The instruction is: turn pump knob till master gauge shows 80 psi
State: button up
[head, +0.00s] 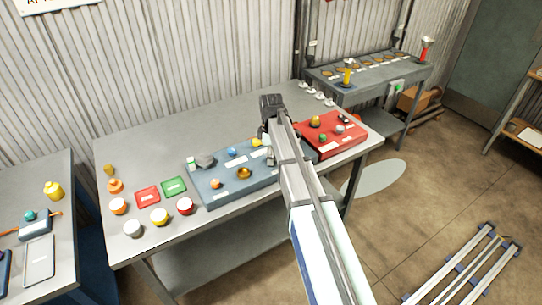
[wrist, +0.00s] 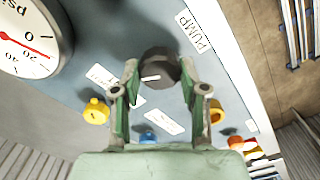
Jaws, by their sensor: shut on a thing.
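The pump knob (wrist: 157,62) is dark and round with a white pointer mark. It sits beside the PUMP label (wrist: 194,31) on a blue-grey panel in the wrist view. My gripper (wrist: 160,72) is shut on the knob, one finger on each side. The master gauge (wrist: 24,45) is a white dial marked psi with a red needle, cut off by the upper left of the wrist view. The needle lies near a 0 mark; its exact reading is unclear. In the head view my arm hides the knob and the gauge.
The blue-grey panel (head: 212,191) stands on a grey bench (head: 150,133). A red case (head: 345,146) sits to its right. Yellow (wrist: 96,111) and blue (wrist: 148,138) fittings lie close to my fingers. Several coloured caps and tags lie left of the panel.

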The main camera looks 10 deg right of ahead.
jog(key=m, duration=1.4)
jog(key=shift+m, duration=0.3)
jog(key=m, duration=0.3)
jog(key=shift+d+m, duration=0.1)
jog(key=shift+m, duration=0.2)
jog(key=m, duration=0.3)
jog(key=shift+m, duration=0.4)
jog(key=m, duration=0.3)
jog(key=shift+s, duration=0.1)
jog(key=shift+m, duration=2)
